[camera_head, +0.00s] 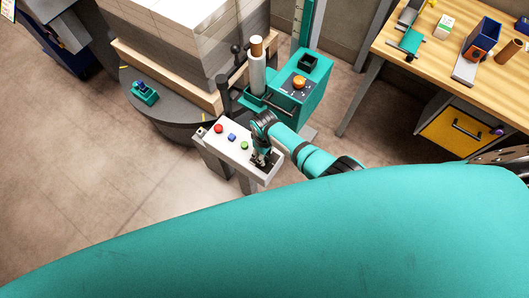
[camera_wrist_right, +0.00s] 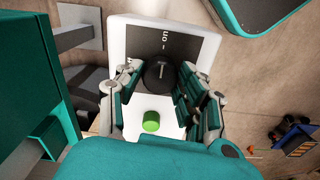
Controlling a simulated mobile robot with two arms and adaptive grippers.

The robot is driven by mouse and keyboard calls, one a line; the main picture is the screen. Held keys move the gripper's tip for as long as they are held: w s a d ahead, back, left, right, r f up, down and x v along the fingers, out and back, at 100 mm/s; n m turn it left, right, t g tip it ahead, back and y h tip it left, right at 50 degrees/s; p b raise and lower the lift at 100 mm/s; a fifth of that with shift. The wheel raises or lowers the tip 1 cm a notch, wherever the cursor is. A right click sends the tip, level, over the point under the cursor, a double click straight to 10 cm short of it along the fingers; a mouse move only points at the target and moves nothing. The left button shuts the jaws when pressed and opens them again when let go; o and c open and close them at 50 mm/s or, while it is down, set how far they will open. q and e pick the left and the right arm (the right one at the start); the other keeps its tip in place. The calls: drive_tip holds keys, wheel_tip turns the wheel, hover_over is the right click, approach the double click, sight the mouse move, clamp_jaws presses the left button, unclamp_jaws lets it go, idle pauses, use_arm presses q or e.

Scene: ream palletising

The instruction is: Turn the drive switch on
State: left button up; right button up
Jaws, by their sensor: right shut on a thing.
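The drive switch is a round black knob (camera_wrist_right: 159,73) with a pale line on its top, seen in the right wrist view. It sits by a dark label plate (camera_wrist_right: 172,42) with pale lettering. In the head view, the white control panel (camera_head: 211,138) carries a red button (camera_head: 219,128), a blue button (camera_head: 232,137) and a green button (camera_head: 244,145). The green button also shows in the wrist view (camera_wrist_right: 151,121). My right gripper (camera_head: 261,163) is at the panel's near right end, its fingers shut on both sides of the knob. My left gripper is not in view.
A pallet stack (camera_head: 183,35) stands on a round dark turntable (camera_head: 170,118) behind the panel. A teal machine base (camera_head: 308,88) with an orange button (camera_head: 299,82) stands close right of the panel. A wooden workbench (camera_head: 450,65) is at far right.

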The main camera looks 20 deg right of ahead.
idle(0.3)
drive_tip(key=o, duration=1.1)
drive_tip(key=shift+o, duration=0.2)
wheel_tip(320, 180, up, 12)
idle(0.5)
